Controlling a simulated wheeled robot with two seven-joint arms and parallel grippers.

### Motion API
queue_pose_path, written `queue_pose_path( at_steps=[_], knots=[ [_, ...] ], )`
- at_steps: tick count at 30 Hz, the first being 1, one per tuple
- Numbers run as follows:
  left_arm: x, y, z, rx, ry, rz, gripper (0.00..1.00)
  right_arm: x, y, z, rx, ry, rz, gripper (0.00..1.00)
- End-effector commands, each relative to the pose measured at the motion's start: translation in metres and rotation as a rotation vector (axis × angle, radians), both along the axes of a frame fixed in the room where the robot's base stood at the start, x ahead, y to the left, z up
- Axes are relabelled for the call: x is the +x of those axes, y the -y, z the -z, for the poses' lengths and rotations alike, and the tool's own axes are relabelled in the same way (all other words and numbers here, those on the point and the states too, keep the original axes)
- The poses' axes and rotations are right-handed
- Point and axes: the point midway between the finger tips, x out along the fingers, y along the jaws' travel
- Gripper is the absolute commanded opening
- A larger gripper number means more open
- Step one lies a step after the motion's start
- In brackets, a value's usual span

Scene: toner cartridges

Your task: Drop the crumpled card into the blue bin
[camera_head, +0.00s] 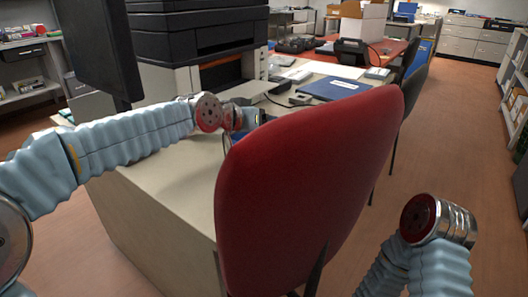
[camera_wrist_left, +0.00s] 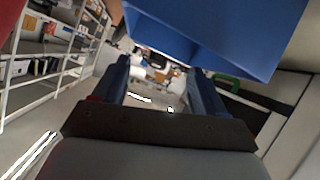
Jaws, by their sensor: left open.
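The blue bin (camera_wrist_left: 205,35) fills the top of the left wrist view, very near the fingers; only part of it shows. My left gripper (camera_wrist_left: 163,90) is open, its two blue fingers apart with no object clearly held between them. In the head view my left gripper (camera_head: 256,119) is over the desk, partly hidden behind the red chair back. Blue also shows there, but I cannot tell bin from finger. I cannot make out the crumpled card in either view. My right arm shows at the lower right of the head view; its gripper is out of view.
A red chair (camera_head: 300,185) stands in front of the pale desk (camera_head: 165,190) and hides part of its top. A large printer (camera_head: 200,50) and a dark monitor (camera_head: 98,45) stand behind my left arm. A blue folder (camera_head: 333,88) lies farther back. Floor is clear at right.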

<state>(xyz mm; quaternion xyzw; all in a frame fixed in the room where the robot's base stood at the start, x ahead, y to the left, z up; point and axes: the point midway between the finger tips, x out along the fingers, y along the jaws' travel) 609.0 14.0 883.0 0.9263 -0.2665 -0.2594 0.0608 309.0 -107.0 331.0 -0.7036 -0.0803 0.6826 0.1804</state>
Motion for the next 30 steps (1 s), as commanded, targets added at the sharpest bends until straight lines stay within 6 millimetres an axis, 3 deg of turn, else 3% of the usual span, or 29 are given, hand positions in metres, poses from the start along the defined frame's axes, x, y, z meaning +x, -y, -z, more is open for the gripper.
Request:
queue_pose_path(
  at_steps=[8, 21, 30],
  knots=[
    [-0.015, -0.011, -0.008, 0.0, 0.002, -0.001, 0.71, 0.0, 0.0, 0.005, 0.0, 0.0, 0.0, 0.68],
    [-0.086, -0.063, -0.053, -0.001, 0.003, -0.002, 0.71, 0.0, 0.001, 0.018, -0.002, 0.0, 0.004, 0.68],
    [-0.1, -0.073, -0.062, 0.0, -0.001, 0.0, 0.71, 0.0, 0.001, 0.019, -0.002, 0.001, 0.004, 0.68]
  ],
)
